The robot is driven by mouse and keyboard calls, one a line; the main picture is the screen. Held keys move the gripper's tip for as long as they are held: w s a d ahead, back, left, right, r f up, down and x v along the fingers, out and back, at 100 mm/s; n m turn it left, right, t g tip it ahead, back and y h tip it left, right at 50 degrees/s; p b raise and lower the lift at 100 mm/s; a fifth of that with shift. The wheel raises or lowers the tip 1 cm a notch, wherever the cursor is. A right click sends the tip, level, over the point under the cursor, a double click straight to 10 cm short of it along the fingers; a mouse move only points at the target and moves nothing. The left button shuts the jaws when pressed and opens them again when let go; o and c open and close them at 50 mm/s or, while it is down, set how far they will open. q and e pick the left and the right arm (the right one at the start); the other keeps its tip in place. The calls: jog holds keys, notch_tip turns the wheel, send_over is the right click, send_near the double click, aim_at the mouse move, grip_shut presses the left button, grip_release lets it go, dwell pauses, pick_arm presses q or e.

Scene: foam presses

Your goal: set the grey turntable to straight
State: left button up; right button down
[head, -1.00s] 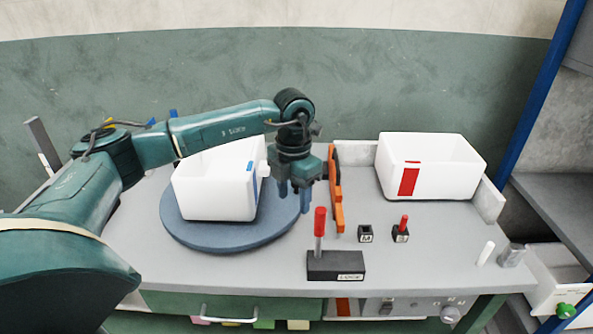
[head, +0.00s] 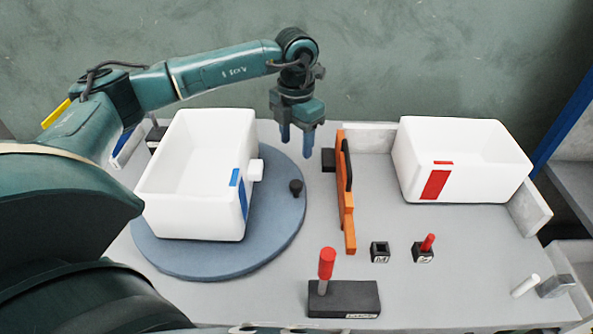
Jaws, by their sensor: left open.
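The grey turntable (head: 275,235) is a round blue-grey disc on the left of the table. A white bin (head: 195,222) with a blue tag on its right side stands on it, slightly turned in the picture. A small black knob (head: 296,187) stands up near the disc's right rim. My left gripper (head: 297,148) is open and empty, fingers pointing down, above and behind the knob in the picture and apart from it. My right gripper is not in view.
An orange bar with a black handle (head: 346,205) stands right of the disc. A black block with a red-topped lever (head: 345,300) and two small black blocks (head: 380,252) are in front.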

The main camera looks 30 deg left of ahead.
aim_at(296, 183)
pick_arm(q)
notch_tip(296, 183, down, 13)
jog(key=shift+s+r+p, duration=0.1)
jog(key=shift+p, duration=0.95)
jog(key=shift+c, duration=0.4)
grip_shut()
